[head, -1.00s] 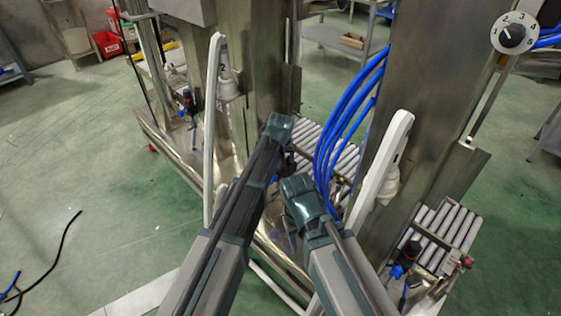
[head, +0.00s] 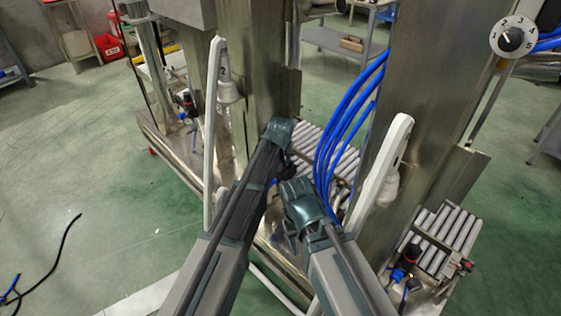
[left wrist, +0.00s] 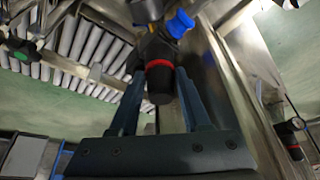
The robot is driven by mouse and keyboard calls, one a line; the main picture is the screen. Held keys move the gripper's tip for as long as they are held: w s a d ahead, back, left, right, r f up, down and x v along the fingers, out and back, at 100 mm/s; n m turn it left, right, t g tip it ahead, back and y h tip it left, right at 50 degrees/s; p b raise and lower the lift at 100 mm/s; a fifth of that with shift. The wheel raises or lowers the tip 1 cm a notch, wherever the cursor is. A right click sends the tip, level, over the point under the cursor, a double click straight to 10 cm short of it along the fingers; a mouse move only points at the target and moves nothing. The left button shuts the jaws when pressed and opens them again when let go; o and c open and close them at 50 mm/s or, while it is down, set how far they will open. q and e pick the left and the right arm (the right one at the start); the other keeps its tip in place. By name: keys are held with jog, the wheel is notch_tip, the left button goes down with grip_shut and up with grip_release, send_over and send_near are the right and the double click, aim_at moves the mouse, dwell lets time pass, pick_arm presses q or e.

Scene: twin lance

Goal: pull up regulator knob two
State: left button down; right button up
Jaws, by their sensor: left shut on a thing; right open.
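In the left wrist view a black regulator knob (left wrist: 159,84) with a red ring under its body sits between the two fingers of my left gripper (left wrist: 160,88), which is shut on it. A blue fitting (left wrist: 180,23) is beside its body. In the head view my left gripper (head: 283,140) reaches in by the middle of the machine; its fingers and the held knob are mostly hidden. My right gripper (head: 300,196) is just right of and below it, open; its fingertips are hard to make out. I cannot read a number on the held knob.
Other regulators stand at the left (head: 186,99), the lower right (head: 408,253) and the right of the wrist view (left wrist: 288,134). A white lance marked 2 (head: 213,130), another white lance (head: 383,172), blue hoses (head: 345,120) and steel columns crowd my arms.

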dwell(0.8)
pick_arm(q)
jog(key=shift+r+p, duration=0.7)
jog(key=shift+w+f, duration=0.1)
jog(key=shift+f, duration=0.05)
jog(key=shift+c, duration=1.8)
grip_release()
jog(key=p+v, duration=1.2)
jog(key=v, duration=0.2)
